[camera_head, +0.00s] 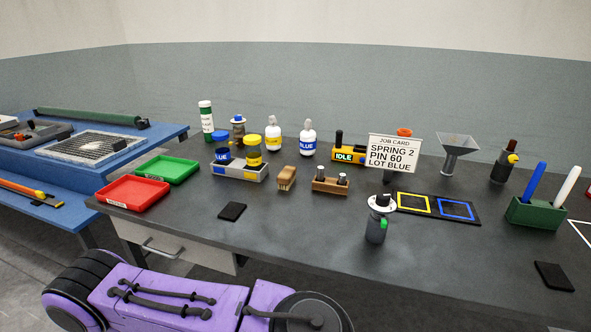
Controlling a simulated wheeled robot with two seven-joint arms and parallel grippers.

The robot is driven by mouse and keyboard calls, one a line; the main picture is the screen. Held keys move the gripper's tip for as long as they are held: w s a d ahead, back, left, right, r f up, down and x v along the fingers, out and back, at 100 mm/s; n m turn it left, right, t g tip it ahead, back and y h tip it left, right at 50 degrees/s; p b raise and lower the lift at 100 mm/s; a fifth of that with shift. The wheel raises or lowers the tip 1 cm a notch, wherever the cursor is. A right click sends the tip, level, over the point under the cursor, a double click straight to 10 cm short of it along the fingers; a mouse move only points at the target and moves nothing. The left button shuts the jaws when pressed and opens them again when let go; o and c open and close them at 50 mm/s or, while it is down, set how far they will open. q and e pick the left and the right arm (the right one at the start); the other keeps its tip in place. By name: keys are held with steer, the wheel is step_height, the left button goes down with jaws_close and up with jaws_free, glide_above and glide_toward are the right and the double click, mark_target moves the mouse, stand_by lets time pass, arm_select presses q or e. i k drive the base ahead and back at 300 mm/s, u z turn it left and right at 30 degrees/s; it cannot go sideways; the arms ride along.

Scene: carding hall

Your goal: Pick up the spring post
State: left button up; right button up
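I cannot tell for sure which thing is the spring post. A dark grey cylinder (375,231) with a white disc on top and a green knob stands upright near the bench front. A job card (393,155) behind it reads SPRING 2, PIN 60, LOT BLUE. A purple arm of mine crosses the bottom of the view; neither gripper shows.
A red tray (133,193) and a green tray (167,169) lie at the left. A brush (287,178), a grey caddy (240,174) with blue and yellow jars, and a black mat (480,218) with yellow and blue squares are near. The front middle is mostly clear.

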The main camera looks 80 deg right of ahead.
mark_target(374, 234)
steer(key=z, duration=0.05)
steer(key=i, duration=0.4)
steer(key=z, duration=3.55)
